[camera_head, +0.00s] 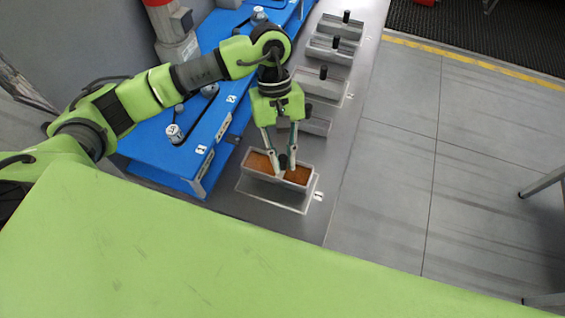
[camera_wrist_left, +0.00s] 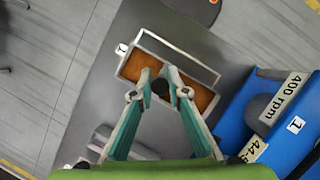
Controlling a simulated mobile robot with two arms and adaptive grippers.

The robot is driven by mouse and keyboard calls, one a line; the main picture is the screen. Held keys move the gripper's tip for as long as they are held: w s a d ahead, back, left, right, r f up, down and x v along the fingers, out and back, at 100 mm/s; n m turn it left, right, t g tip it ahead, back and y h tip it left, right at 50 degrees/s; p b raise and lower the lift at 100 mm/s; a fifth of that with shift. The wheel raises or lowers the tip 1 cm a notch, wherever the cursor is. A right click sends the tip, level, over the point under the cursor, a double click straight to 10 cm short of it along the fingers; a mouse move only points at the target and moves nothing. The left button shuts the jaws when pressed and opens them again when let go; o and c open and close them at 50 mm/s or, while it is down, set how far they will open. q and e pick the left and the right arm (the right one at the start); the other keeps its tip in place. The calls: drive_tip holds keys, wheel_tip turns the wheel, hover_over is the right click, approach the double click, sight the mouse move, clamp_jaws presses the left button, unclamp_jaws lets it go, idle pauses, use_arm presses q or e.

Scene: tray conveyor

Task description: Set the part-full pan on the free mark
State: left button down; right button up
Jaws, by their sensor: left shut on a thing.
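The part-full pan (camera_head: 310,181) is a grey rectangular pan with brown fill. My left gripper (camera_head: 286,166) points down over its middle and is shut on its dark knob, which the fingers partly hide. A pale rectangular outline, the mark (camera_head: 268,198), lies on the grey surface under the pan and shows past its near side. In the left wrist view, the pan (camera_wrist_left: 207,101) sits between my left fingertips (camera_wrist_left: 160,84), and the mark's outline (camera_wrist_left: 182,50) extends beyond its upper edge. I cannot tell whether the pan touches the surface. My right gripper is not in view.
Other grey pans (camera_head: 330,50) with black knobs stand in a row farther up the grey surface (camera_head: 345,150); the nearest is partly hidden by my gripper. A blue conveyor unit (camera_head: 160,155) runs along the left. A small white label (camera_head: 318,196) lies beside the mark.

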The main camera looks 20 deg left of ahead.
sight(283, 170)
use_arm(q)
drive_tip(key=f, duration=0.1)
drive_tip(key=f+p, duration=0.1)
drive_tip(key=f, duration=0.1)
drive_tip(key=shift+s+f+p, duration=0.1)
drive_tip(key=shift+s+p, duration=0.15)
drive_tip(key=shift+p, duration=0.1)
drive_tip(key=shift+f, duration=0.25)
drive_tip(key=c, duration=2)
unclamp_jaws()
drive_tip(key=shift+o, duration=0.2)
drive_tip(key=shift+r, duration=0.2)
drive_tip(key=shift+w+a+r+b, duration=0.1)
drive_tip(key=shift+w+r+b, duration=0.15)
drive_tip(key=shift+r+b, duration=0.1)
drive_tip(key=b+v, duration=0.3)
drive_tip(key=v, duration=0.8)
